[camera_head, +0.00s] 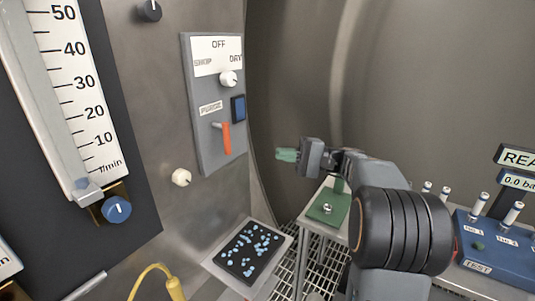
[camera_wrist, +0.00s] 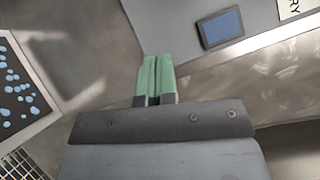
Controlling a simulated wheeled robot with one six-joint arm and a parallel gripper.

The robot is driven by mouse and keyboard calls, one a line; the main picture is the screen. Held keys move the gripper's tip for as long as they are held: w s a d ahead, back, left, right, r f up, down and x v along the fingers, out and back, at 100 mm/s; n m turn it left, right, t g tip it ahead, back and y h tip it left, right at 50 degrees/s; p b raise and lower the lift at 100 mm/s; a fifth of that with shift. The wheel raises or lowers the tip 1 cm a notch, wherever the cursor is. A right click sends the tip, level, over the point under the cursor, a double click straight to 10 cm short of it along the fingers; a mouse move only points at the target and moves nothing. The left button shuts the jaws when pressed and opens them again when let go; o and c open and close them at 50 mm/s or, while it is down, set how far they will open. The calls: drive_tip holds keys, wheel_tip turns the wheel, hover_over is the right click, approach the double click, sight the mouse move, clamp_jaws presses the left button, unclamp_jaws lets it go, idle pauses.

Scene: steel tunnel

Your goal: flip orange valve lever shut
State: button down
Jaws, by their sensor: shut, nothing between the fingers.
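The orange valve lever (camera_head: 227,138) is on the lower part of a grey panel (camera_head: 207,150) on the steel wall. It hangs down from a short light stub under the PURGE label. My gripper (camera_head: 278,155) is to the right of the panel, apart from the lever, with green fingers pointing left. In the wrist view my gripper (camera_wrist: 155,60) has its green fingers together, with nothing between them. The lever is not visible in the wrist view. There the blue square (camera_wrist: 220,27) of the panel shows at upper right.
Above the lever are a white selector knob (camera_head: 228,78) and a blue square button (camera_head: 238,108). A flow meter with a blue knob (camera_head: 117,209) is at left. A tray of blue pieces (camera_head: 248,250) is below. A green-topped stand (camera_head: 328,207) and a blue test box (camera_head: 496,245) are at right.

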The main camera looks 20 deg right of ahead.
drive_tip(key=shift+v, duration=1.1)
wheel_tip(320, 180, down, 8)
drive_tip(key=m+h, duration=0.3)
drive_tip(key=h, duration=0.1)
drive_tip(key=s+a+f+n+g+h+p, duration=0.1)
drive_tip(key=s+a+f+g+h+p, duration=0.15)
drive_tip(key=s+f+h, duration=0.6)
drive_tip(key=s+a+r+n+h+p, duration=0.1)
drive_tip(key=s+n+h+p, duration=0.1)
drive_tip(key=s, duration=0.3)
drive_tip(key=s+a+r+n+h+p, duration=0.1)
drive_tip(key=s+a+r+n+h, duration=0.1)
drive_tip(key=s+n+h, duration=0.2)
drive_tip(key=shift+s+r+n+t+p, duration=0.25)
drive_tip(key=shift+s+n+t+p, duration=0.15)
drive_tip(key=shift+s+n, duration=0.35)
drive_tip(key=shift+a, duration=0.1)
